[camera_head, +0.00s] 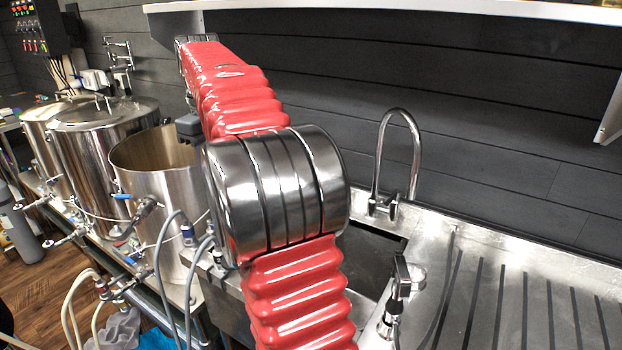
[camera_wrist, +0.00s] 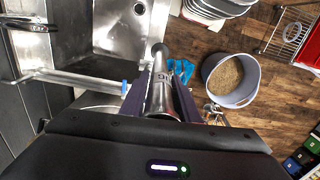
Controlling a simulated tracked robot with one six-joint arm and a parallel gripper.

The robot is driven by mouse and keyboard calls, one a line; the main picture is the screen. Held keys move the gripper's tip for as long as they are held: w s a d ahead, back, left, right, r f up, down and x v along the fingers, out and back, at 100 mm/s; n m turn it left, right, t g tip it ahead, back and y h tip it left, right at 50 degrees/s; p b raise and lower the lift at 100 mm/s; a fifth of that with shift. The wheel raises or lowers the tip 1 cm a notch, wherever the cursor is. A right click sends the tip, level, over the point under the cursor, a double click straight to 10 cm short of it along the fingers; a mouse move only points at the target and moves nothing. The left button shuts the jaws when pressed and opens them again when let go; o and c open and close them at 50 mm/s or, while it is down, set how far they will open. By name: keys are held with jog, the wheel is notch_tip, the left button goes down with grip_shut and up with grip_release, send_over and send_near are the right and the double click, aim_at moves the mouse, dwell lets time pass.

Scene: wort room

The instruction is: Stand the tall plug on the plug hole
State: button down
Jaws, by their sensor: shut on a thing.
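The tall plug (camera_wrist: 160,92) is a shiny metal tube with dark marking, seen in the wrist view between my fingers. It flares toward the camera, and its far end is a rounded grey knob. My gripper (camera_wrist: 161,78) is shut on it. The plug hole (camera_wrist: 139,9) is a small dark-centred ring in the floor of the steel sink (camera_wrist: 108,32), near the top edge of the wrist view. In that picture the plug's far end lies below and right of the hole, apart from it. In the head view my arm covers part of the sink (camera_head: 372,262), and the plug cannot be made out.
A curved tap (camera_head: 411,150) stands behind the sink, and a sprayer (camera_head: 400,290) at its front. A ribbed drainboard (camera_head: 540,290) lies right. An open kettle (camera_head: 150,185) and lidded kettles stand left. A grain bucket (camera_wrist: 230,98) stands on the wooden floor.

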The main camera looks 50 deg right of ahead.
jog(key=shift+s+d, duration=0.2)
jog(key=shift+d, duration=0.2)
jog(key=s+d+f+m, duration=0.2)
jog(key=s+d, duration=0.4)
jog(key=d, duration=0.2)
jog(key=s+d+f+m, duration=0.1)
jog(key=s+d+f, duration=0.1)
jog(key=s+d, duration=0.5)
jog(key=shift+d+m, duration=0.4)
jog(key=shift+d, duration=0.85)
jog(key=shift+s+f, duration=0.1)
notch_tip(320, 180, down, 43)
dwell(2.6)
dwell(0.4)
